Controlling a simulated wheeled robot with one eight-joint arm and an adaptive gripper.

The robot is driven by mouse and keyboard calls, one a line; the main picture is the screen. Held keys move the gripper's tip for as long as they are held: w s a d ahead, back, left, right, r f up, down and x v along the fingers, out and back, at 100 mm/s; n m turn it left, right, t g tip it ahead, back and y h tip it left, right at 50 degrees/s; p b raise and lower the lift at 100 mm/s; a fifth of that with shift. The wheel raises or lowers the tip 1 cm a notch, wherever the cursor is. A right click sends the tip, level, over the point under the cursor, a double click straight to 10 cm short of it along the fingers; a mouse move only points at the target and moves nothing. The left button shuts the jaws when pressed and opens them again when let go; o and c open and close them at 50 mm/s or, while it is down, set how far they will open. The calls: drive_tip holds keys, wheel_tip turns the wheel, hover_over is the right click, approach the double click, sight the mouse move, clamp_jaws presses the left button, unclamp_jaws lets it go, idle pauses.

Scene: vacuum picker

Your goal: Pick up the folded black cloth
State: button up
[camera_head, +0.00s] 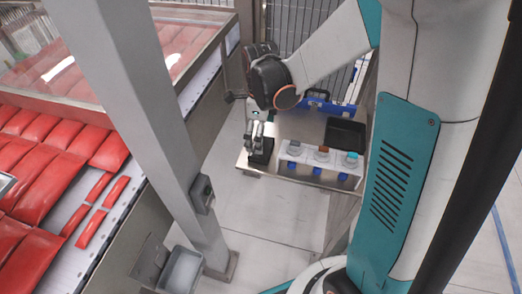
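My gripper (254,141) points down at the left end of a metal shelf (302,122). Its fingers are small and partly merged in this view, so I cannot tell whether they are open or shut. A small black item (262,154), which looks like the folded black cloth, lies on the shelf's left end right below and beside the fingertips. The gripper hides part of it, and I cannot tell whether they touch.
Several jars stand in a row, including a jar with a brown top (322,152). A black tray (345,136) and a blue-handled item (317,97) lie behind. A grey post (150,110) stands left, before a conveyor with red packs (45,185). The floor (290,215) in front is clear.

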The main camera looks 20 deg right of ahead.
sight(269, 142)
drive_tip(key=shift+s+f+b, duration=0.2)
drive_tip(key=shift+f+b, duration=0.95)
drive_tip(key=shift+f, duration=1.55)
drive_tip(key=shift+r, duration=0.1)
drive_tip(key=c, duration=0.9)
